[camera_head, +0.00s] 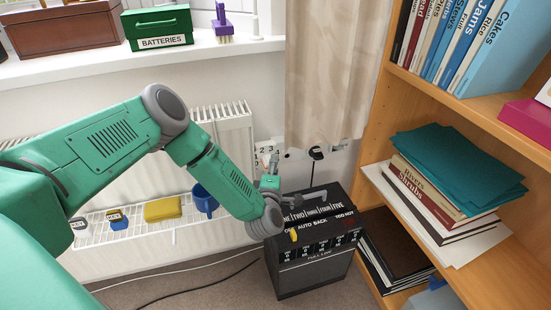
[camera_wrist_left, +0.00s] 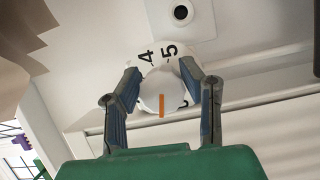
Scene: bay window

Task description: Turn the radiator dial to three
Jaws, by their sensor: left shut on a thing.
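The radiator dial (camera_wrist_left: 162,92) is a round white knob with an orange mark. In the left wrist view the mark runs upright on its face, and a white collar behind carries the figures 4 and 5 (camera_wrist_left: 158,53) above the knob. My left gripper (camera_wrist_left: 163,84) is shut on the dial, with one finger on each side of it. In the head view my left gripper (camera_head: 268,174) is at the right end of the white radiator (camera_head: 226,121) and partly hides the dial. Which figure the mark stands at cannot be told. My right gripper is not in view.
A black box (camera_head: 310,275) with lettering stands on the floor below my left gripper. A wooden bookcase (camera_head: 366,140) is close on the right. A beige curtain (camera_head: 335,70) hangs behind. A white wire rack (camera_head: 130,236) holds a yellow sponge (camera_head: 162,208) and a blue mug (camera_head: 204,201).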

